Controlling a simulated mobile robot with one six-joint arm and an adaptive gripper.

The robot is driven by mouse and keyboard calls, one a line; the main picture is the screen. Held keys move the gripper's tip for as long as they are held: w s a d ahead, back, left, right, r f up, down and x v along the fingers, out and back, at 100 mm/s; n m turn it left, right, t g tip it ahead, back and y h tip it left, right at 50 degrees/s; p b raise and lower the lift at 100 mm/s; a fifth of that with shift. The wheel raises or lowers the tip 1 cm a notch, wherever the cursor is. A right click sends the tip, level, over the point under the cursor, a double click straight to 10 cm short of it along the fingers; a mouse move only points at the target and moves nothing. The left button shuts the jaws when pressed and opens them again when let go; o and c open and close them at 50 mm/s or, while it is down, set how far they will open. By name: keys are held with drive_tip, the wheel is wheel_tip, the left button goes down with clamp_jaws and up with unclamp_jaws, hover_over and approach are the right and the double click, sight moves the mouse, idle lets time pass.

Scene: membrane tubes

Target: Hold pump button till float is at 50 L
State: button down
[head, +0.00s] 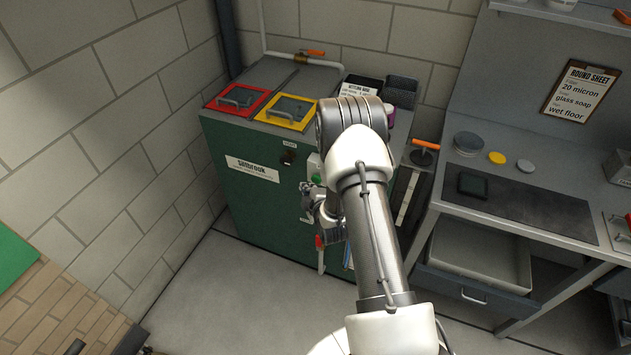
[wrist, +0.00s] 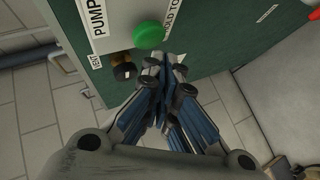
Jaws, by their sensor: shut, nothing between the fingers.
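The green pump button (head: 316,180) is on the front of the green cabinet (head: 238,150), partly hidden by my arm in the head view. In the wrist view the round green button (wrist: 148,35) stands out beside a label reading "PUMP" (wrist: 97,14). My gripper (wrist: 166,66) is shut and empty, its tips just below the button in the picture. I cannot tell whether they touch it. In the head view my gripper (head: 309,197) is close to the cabinet front. A pale upright strip (head: 407,198) shows right of my arm; no float or 50 L mark is readable.
A black-and-brass knob (wrist: 123,71) sits beside the button. Red (head: 238,99) and yellow (head: 285,111) framed lids are on the cabinet top. An orange-handled valve (head: 425,146) and a grey workbench (head: 510,180) stand right. The floor in front is clear.

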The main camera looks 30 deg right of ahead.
drive_tip(key=shift+w+d, duration=0.1)
drive_tip(key=shift+d, duration=0.05)
drive_tip(key=shift+w+d+b, duration=0.2)
drive_tip(key=shift+b, duration=0.15)
drive_tip(key=shift+w+d+b, duration=0.3)
drive_tip(key=shift+w+d, duration=0.05)
drive_tip(key=shift+d, duration=0.1)
idle(7.0)
